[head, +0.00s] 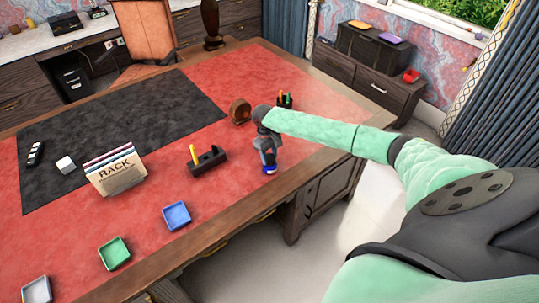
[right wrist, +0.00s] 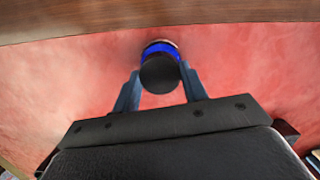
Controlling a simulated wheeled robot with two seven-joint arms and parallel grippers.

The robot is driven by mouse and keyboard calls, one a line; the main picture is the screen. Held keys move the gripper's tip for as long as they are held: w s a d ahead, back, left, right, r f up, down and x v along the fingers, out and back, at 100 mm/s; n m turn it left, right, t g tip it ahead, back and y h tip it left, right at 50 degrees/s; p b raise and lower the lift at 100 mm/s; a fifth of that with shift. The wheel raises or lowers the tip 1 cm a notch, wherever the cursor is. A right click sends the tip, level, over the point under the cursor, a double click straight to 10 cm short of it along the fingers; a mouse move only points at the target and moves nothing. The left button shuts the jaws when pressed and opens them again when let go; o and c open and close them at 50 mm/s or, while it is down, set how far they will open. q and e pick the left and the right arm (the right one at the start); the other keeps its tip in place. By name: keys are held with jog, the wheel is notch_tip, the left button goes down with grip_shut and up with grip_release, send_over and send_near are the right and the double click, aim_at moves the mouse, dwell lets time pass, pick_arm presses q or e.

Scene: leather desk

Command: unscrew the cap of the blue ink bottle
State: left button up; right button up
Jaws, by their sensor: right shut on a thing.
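The blue ink bottle (head: 269,169) stands upright on the red desk top near its right front edge. In the right wrist view the bottle's blue body (right wrist: 160,48) shows behind its round black cap (right wrist: 160,74). My right gripper (head: 268,158) comes down from above, with one finger on each side of the cap. In the right wrist view the right gripper (right wrist: 160,82) is shut on the cap. In the head view the cap is hidden by the fingers. My left gripper is not in view.
A dark pen stand (head: 208,160) with a yellow pen is left of the bottle. A rack box (head: 115,172), a blue tray (head: 176,215) and a green tray (head: 114,252) are farther left. A round wooden object (head: 240,111) and a pen cup (head: 285,100) stand behind.

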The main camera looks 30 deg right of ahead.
dwell(0.3)
jog(key=shift+f+n+h, duration=0.1)
jog(key=shift+n+h, duration=0.2)
jog(key=shift+n, duration=1.8)
jog(key=shift+n+p, duration=0.4)
jog(key=shift+n, duration=0.5)
jog(key=shift+s+n+t, duration=0.1)
jog(key=shift+n+t, duration=0.3)
jog(key=shift+n, duration=0.7)
jog(key=shift+n+t+h, duration=0.3)
jog(key=shift+n+h, duration=0.1)
jog(key=shift+n, duration=1.6)
jog(key=shift+p, duration=0.3)
jog(key=shift+r+p, duration=0.3)
jog(key=shift+r, duration=0.05)
